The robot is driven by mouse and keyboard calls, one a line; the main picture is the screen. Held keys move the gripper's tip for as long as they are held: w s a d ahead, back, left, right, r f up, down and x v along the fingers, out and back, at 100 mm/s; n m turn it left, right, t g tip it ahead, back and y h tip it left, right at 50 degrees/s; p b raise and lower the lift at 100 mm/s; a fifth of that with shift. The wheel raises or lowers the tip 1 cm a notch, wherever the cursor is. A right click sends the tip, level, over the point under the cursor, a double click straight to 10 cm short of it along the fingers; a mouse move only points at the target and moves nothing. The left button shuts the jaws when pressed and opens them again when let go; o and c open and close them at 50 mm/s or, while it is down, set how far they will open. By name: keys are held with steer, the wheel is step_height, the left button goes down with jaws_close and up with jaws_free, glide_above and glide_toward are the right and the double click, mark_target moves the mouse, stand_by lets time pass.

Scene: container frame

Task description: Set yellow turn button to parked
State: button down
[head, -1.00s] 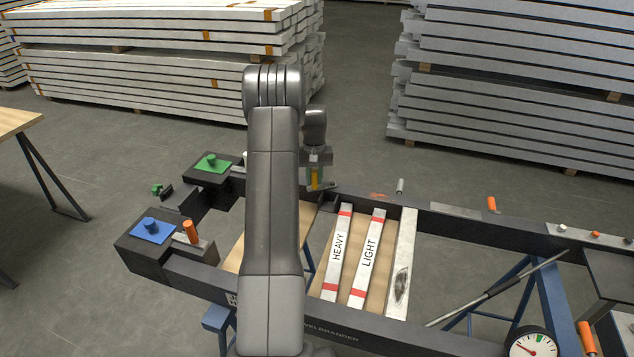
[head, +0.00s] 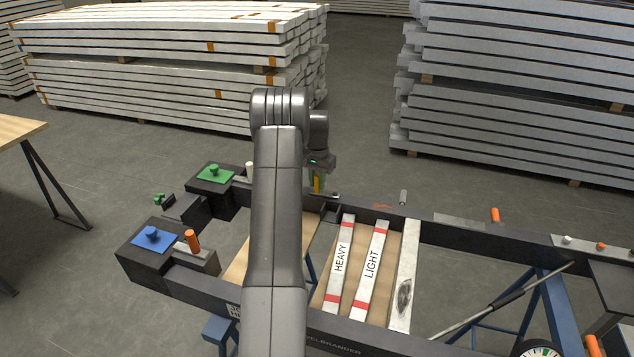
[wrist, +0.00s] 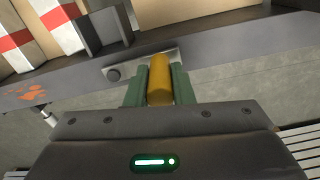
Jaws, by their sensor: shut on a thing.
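The yellow turn button (wrist: 160,80) shows in the wrist view as a rounded yellow grip on a grey metal plate (wrist: 128,70) on the dark frame beam. My gripper (wrist: 159,85) is shut on it, with one green finger on each side. In the head view my gripper (head: 316,182) is at the far beam behind my arm, and a bit of yellow (head: 317,184) shows between the fingers. The foot of the button and any markings by it are hidden.
The frame holds bars marked HEAVY (head: 341,262) and LIGHT (head: 371,268). A blue knob (head: 152,233), a green knob (head: 214,172) and an orange handle (head: 192,240) stand on the left.

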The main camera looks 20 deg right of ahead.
steer(key=shift+r, duration=0.1)
steer(key=c, duration=1.3)
jaws_free()
steer(key=shift+o, duration=0.2)
step_height(320, 180, up, 14)
steer(key=shift+b, duration=0.45)
steer(key=shift+f, duration=0.2)
step_height(320, 180, down, 14)
steer(key=shift+r+p, duration=0.1)
steer(key=shift+p, duration=0.4)
steer(key=shift+r, duration=0.1)
